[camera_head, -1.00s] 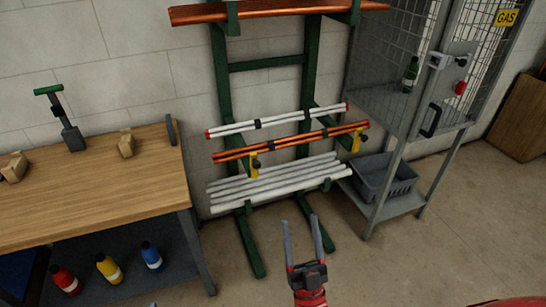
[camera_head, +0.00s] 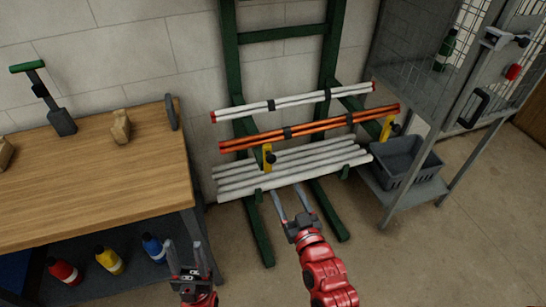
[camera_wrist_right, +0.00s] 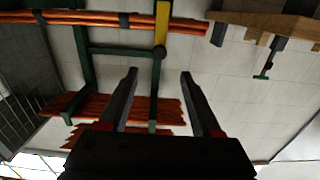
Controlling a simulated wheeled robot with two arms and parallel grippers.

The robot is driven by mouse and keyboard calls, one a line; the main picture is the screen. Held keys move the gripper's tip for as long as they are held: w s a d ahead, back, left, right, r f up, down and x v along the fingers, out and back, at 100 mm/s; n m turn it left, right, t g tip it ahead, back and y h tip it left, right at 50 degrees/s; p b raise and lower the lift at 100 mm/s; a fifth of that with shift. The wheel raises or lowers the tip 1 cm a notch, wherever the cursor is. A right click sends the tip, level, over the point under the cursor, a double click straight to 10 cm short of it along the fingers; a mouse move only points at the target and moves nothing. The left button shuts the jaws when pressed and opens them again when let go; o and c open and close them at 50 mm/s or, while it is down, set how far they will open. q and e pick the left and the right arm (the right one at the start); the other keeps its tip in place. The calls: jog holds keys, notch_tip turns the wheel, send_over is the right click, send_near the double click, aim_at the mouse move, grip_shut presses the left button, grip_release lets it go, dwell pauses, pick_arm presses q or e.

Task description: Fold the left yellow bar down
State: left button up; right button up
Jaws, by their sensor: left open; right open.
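The left yellow bar (camera_head: 267,157) stands upright at the front of the green rack, across the left part of the orange copper pipes (camera_head: 310,127). The yellow bar also shows near the top of the right wrist view (camera_wrist_right: 161,22), with a dark round knob at one end. My right gripper (camera_head: 289,190) is open and empty, apart from the bar and a little below and right of it in the head view. My left gripper (camera_head: 187,245) is open and empty in front of the workbench's right end. A second yellow bar (camera_head: 387,128) stands at the pipes' right end.
White pipes lie above (camera_head: 290,101) and below (camera_head: 290,174) the copper pipes. The wooden workbench (camera_head: 90,200) is at left, with bottles beneath. A grey crate (camera_head: 405,160) and mesh cage (camera_head: 430,60) are at right. The floor in front is clear.

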aim_at(272, 162)
jog(key=p+x, duration=0.1)
jog(key=x, duration=1.2)
jog(key=shift+w+p, duration=0.15)
jog(key=shift+p, duration=0.2)
grip_shut()
dwell(0.7)
